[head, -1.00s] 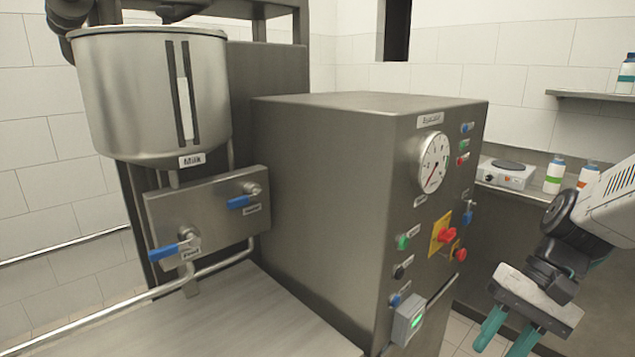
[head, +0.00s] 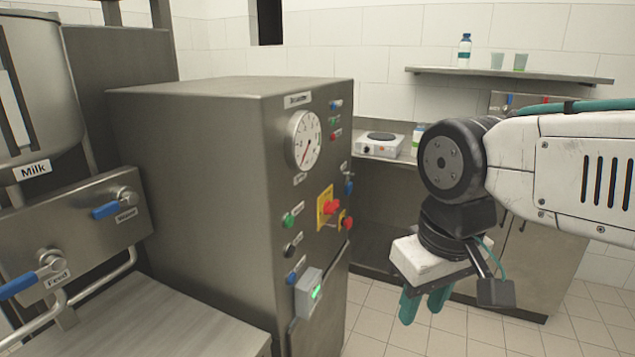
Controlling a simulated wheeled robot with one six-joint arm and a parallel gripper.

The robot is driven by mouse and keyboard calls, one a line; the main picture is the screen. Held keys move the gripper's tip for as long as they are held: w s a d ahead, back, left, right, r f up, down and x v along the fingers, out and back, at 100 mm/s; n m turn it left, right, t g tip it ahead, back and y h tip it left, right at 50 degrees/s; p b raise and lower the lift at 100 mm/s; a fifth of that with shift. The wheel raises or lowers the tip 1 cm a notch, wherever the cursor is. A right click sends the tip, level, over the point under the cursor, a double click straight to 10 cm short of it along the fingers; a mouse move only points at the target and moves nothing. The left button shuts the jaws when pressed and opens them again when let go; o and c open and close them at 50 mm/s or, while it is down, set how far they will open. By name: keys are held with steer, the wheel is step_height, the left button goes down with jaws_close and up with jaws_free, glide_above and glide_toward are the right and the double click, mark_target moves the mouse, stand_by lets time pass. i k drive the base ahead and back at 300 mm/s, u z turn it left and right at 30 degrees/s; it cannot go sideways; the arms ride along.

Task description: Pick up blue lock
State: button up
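A small blue lock (head: 349,186) appears to hang on the right-hand face of the steel control cabinet (head: 195,165), right of the gauge. It is small, so its details are hard to tell. My gripper (head: 424,308) has teal fingers that point down, with a gap between them and nothing held. It hangs in the air to the right of the cabinet and lower than the lock, apart from it.
Behind stand a counter with a hot plate (head: 380,144) and a shelf (head: 510,75). Tiled floor (head: 375,330) is clear.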

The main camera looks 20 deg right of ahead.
mark_target(347, 188)
steer(key=z, duration=0.65)
steer(key=i, duration=0.9)
steer(key=u, duration=0.3)
